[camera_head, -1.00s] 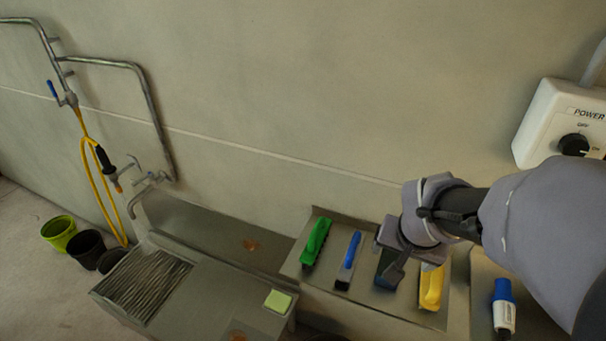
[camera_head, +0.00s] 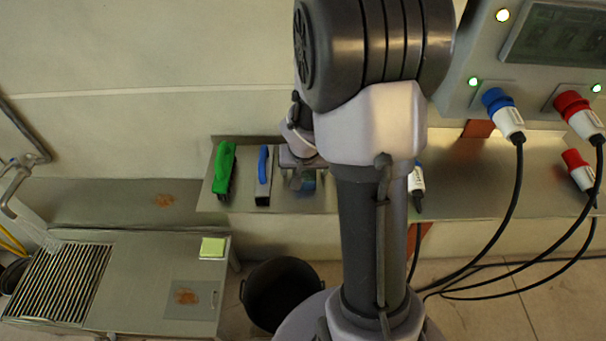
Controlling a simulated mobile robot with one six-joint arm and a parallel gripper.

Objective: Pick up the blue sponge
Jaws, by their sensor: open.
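My gripper (camera_head: 301,181) is open over the metal shelf (camera_head: 235,203), pointing down at a blue object (camera_head: 309,182). Only a small part of this object shows between and behind the fingers; it looks like the blue sponge. I cannot tell whether the fingers touch it. A blue-handled brush (camera_head: 264,172) lies just left of my gripper, and a green brush (camera_head: 223,170) lies further left on the same shelf. My arm hides the shelf to the right of the gripper.
A metal sink unit (camera_head: 140,270) with a light green sponge (camera_head: 212,247) stands at lower left. A black bucket (camera_head: 272,290) is on the floor below the shelf. Blue (camera_head: 503,112) and red (camera_head: 578,112) plugs with hanging black cables are at right, below a control panel.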

